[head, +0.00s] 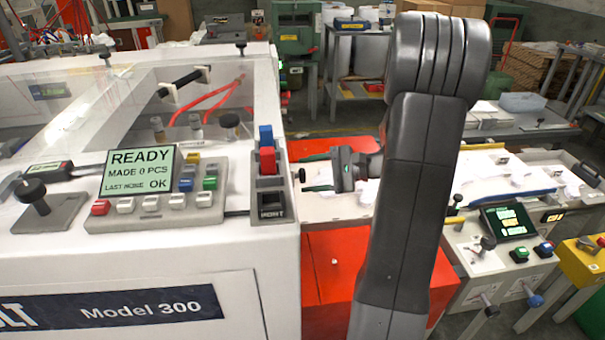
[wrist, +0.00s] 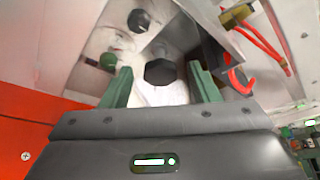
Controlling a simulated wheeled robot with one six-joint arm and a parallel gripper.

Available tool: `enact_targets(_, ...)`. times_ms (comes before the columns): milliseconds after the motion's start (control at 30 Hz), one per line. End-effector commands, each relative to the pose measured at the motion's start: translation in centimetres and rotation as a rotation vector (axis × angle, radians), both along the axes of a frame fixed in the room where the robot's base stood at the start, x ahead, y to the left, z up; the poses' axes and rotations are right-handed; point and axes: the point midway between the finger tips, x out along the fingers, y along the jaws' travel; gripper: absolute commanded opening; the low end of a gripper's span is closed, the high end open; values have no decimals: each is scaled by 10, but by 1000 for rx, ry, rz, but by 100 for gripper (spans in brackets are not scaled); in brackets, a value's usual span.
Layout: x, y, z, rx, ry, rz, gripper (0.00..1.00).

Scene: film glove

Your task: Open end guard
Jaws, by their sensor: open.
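My gripper (head: 308,173) is open, its two green fingers apart, at the right end of the white machine (head: 150,285). A small black knob (head: 302,175) shows at that end, by the fingertips. In the wrist view, a black faceted knob (wrist: 160,72) appears between the open fingers (wrist: 159,68); I cannot tell whether they touch it. Behind it is a pale panel (wrist: 105,35) of the machine. Which part is the end guard I cannot tell for sure; the machine's end face is mostly hidden from the head camera.
The machine's control panel (head: 150,210) reads READY. A red surface (head: 330,262) lies below my arm. In the wrist view, a dark knob (wrist: 139,20), a green knob (wrist: 108,62) and red hoses (wrist: 240,75) are close by. Another bench (head: 490,280) stands at right.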

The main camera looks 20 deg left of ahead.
Motion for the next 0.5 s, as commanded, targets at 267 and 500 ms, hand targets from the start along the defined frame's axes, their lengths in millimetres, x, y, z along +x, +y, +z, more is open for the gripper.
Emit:
enact_targets(267,-6,22,-7,0,2,0,55)
enact_targets(500,-6,23,-7,1,1,-1,55)
